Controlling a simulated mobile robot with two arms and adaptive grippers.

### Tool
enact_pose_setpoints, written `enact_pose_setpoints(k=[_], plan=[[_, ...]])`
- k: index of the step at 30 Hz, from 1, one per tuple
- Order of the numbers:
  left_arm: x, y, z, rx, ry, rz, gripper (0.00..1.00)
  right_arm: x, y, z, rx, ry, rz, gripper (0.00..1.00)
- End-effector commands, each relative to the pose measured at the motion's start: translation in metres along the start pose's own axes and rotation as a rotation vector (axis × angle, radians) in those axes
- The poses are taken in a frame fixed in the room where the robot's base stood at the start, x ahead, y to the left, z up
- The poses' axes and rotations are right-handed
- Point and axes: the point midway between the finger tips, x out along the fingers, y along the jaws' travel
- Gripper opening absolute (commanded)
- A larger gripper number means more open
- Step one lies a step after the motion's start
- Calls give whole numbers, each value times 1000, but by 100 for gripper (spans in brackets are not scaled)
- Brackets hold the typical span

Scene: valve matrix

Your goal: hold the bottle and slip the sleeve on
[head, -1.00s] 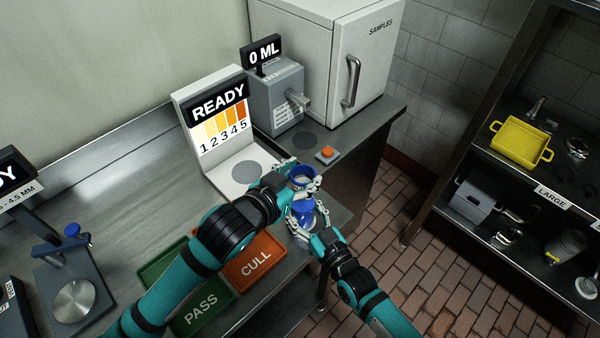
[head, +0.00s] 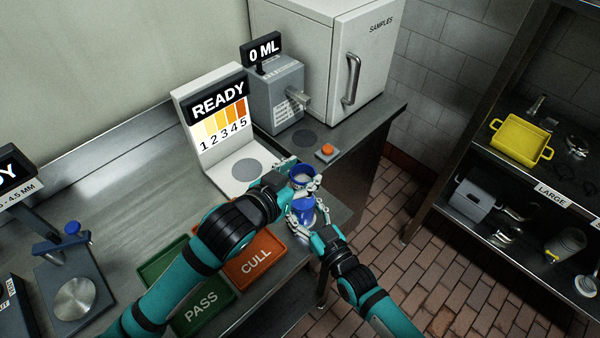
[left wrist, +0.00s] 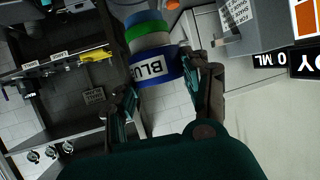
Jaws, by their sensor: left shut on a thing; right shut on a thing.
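My left gripper (head: 303,180) is shut on a blue sleeve (head: 303,174) whose round top shows in the head view. My right gripper (head: 306,214) is lower and shut on the bottle (head: 305,208), of which a blue part shows below the sleeve. In the left wrist view the bottle's green band (left wrist: 148,29) and pale and blue bands lie in line with the sleeve.
Both grippers are above the counter's front edge. A white stand marked READY (head: 216,130), a grey dispenser marked 0 ML (head: 275,100) and an orange button (head: 327,151) stand behind. CULL (head: 262,244) and PASS (head: 212,300) trays lie nearby. A shelf rack (head: 480,235) is at right.

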Motion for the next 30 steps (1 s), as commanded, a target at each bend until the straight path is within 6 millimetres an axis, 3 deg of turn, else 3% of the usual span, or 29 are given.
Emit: enact_pose_setpoints(k=[30], plan=[[5,0,12,1,-1,-1,35,0,0,0,0,-1,0,13]])
